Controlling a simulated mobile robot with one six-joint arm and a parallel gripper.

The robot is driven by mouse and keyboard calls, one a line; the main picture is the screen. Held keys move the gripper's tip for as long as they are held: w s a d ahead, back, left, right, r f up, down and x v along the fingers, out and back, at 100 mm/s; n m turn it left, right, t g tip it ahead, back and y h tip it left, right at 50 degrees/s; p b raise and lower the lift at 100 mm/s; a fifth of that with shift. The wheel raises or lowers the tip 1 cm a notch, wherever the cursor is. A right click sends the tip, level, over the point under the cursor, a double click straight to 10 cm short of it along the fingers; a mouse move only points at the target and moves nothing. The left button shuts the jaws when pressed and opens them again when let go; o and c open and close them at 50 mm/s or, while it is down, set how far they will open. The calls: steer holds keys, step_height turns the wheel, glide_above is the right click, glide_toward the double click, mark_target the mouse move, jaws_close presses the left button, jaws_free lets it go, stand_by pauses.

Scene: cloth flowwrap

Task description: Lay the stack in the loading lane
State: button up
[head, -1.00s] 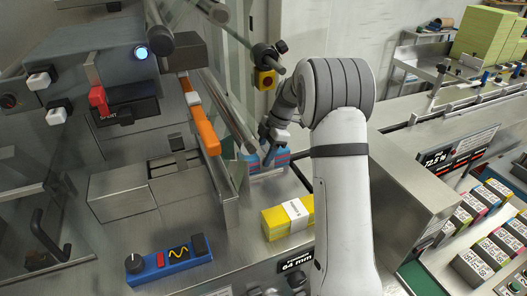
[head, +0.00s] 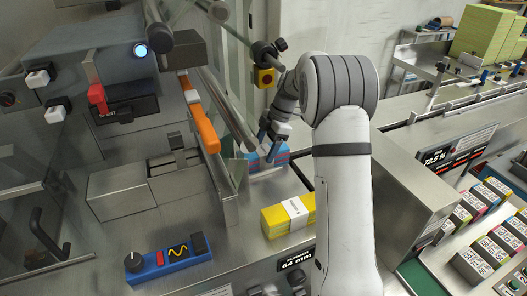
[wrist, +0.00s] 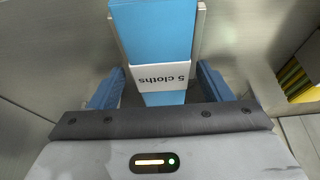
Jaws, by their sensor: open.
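A blue stack of cloths (wrist: 153,35) with a white paper band (wrist: 150,77) reading "5 cloths" lies flat in the wrist view, between pale metal edges. In the head view the blue stack (head: 279,157), with pinkish layers at its side, lies in the metal lane behind the yellow stack. My gripper (head: 268,145) is open just above the near part of it. In the wrist view the blue fingers of my gripper (wrist: 160,88) stand apart on either side of the stack, with a gap at each side. The stack's far end is cut off by the picture edge.
A yellow stack with a white band (head: 288,214) lies on the metal deck in front. A metal guide wall (head: 229,195) and an orange bar (head: 206,130) stand to the left. A blue control box (head: 168,262) sits at the front left. Several banded packs stand at the right.

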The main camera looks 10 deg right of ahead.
steer(key=v, duration=1)
steer(key=shift+b, duration=0.35)
steer(key=shift+d+r, duration=0.1)
